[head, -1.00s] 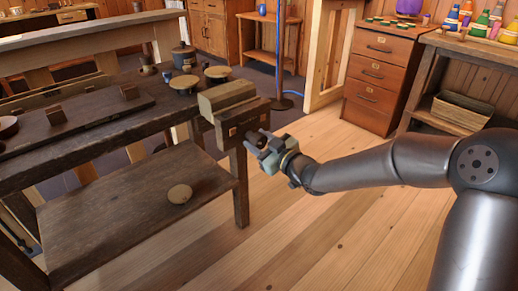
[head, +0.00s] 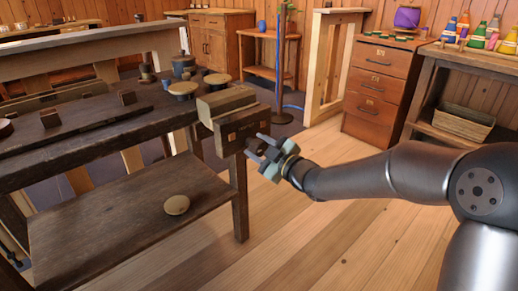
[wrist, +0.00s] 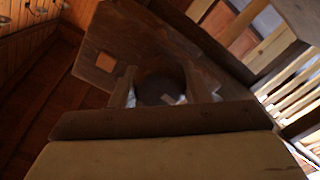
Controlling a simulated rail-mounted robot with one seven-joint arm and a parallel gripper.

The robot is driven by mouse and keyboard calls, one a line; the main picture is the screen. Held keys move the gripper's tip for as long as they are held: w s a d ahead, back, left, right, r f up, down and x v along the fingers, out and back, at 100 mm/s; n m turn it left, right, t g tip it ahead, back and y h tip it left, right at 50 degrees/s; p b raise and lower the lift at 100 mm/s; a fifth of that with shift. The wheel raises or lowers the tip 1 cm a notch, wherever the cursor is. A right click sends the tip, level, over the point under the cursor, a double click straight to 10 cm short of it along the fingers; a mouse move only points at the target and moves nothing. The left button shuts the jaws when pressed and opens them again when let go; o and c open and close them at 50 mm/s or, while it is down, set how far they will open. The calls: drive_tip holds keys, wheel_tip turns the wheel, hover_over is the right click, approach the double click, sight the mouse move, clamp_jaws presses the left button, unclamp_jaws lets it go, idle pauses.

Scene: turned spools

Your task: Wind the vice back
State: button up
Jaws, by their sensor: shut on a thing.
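The wooden vice (head: 240,128) is at the right end of the dark workbench, with a pale block (head: 226,100) on its top side. My gripper (head: 257,150) is at the vice's front face, shut on a dark round vice knob. In the wrist view the dark knob (wrist: 160,84) sits between the two fingers (wrist: 162,96), with the brown vice jaw (wrist: 112,48) behind it. How far the fingers reach around the knob is partly hidden.
The workbench (head: 100,135) carries lidded pots and wooden blocks at the left. A round spool-like piece (head: 176,205) lies on its lower shelf (head: 130,215). A drawer cabinet (head: 378,85) stands at the back right. Plank floor (head: 300,240) is open in front of the vice.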

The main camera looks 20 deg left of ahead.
drive_tip(key=shift+r, duration=0.1)
drive_tip(key=o, duration=1)
drive_tip(key=shift+a, duration=0.1)
drive_tip(key=p+v, duration=0.5)
drive_tip(key=v, duration=1.2)
drive_tip(key=shift+d, duration=0.2)
